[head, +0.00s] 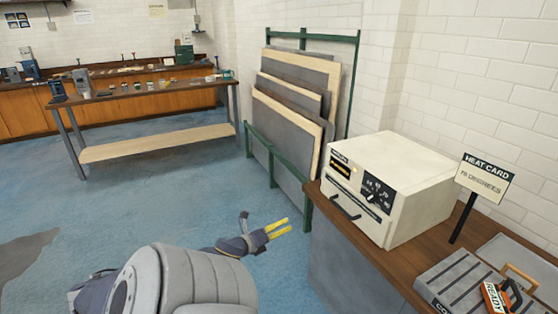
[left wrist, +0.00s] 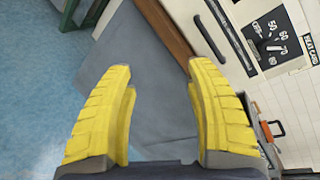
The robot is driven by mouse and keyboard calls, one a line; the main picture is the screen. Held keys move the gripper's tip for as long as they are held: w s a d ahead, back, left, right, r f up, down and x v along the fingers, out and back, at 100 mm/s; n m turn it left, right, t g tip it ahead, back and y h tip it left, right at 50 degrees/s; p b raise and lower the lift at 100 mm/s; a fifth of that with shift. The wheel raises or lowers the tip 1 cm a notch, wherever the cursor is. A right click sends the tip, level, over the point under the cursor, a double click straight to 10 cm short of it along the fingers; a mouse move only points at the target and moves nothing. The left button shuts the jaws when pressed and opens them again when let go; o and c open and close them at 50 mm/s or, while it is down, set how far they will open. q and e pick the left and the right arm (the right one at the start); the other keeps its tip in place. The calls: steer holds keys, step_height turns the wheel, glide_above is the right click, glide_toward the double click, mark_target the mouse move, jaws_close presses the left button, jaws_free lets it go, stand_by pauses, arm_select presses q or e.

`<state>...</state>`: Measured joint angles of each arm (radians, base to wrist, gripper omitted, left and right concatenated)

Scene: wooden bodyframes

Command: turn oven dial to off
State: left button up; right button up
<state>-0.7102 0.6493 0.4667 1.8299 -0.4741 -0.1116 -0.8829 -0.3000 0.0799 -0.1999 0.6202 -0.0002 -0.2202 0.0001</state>
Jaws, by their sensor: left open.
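A cream oven (head: 400,185) stands on a wooden counter at the right of the head view. Its front has a black dial panel (head: 373,194) with a round dial (head: 372,196), a small lit indicator and a dark door handle (head: 345,208). In the left wrist view the dial (left wrist: 272,46) is at the upper right, with numbers around it; its exact setting is hard to read. My left gripper (head: 278,229) is open and empty, in front of and left of the counter, apart from the oven. Its yellow fingers (left wrist: 160,100) are spread wide. My right gripper is out of view.
A heat card sign (head: 485,178) stands right of the oven. A grey case (head: 460,284) and an orange-handled item lie on the counter (head: 395,266). A green rack with panels (head: 290,110) stands behind. The blue floor left of the counter is clear.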

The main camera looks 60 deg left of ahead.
arm_select(q)
steer(key=m+t+h, duration=0.3)
steer(key=m+h, duration=0.2)
steer(key=m, duration=0.5)
glide_toward(369, 199)
steer(key=shift+n, duration=0.3)
steer(key=w, duration=0.9)
steer(key=shift+f, duration=0.1)
steer(key=shift+w, duration=0.1)
jaws_close()
